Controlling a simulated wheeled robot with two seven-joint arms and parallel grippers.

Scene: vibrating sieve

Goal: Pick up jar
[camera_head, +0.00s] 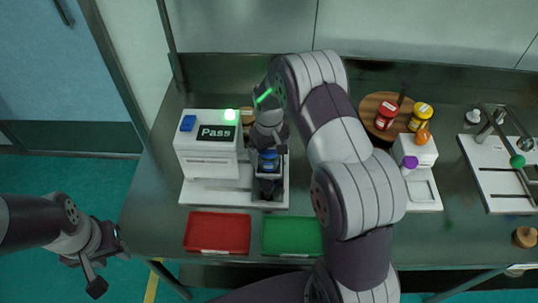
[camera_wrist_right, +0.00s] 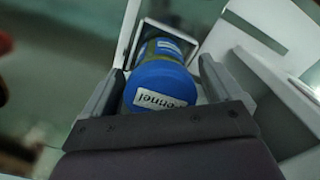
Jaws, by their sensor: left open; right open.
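A jar with a blue lid (camera_head: 269,156) stands in a holder on the white machine's base, and its lid shows a partly hidden label in the right wrist view (camera_wrist_right: 160,85). My right gripper (camera_head: 268,166) reaches down over the jar from above. In the right wrist view its two open fingers (camera_wrist_right: 158,88) stand on either side of the blue lid; I cannot tell whether they touch it. My left gripper (camera_head: 106,266) is open and empty, off the table at the lower left.
The white machine (camera_head: 206,158) shows "Pass" and a green light. A red tray (camera_head: 217,232) and a green tray (camera_head: 291,236) lie in front. A round wooden stand (camera_head: 374,105) holds a red jar (camera_head: 386,115) and a yellow jar (camera_head: 420,116). My right arm covers the table's middle.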

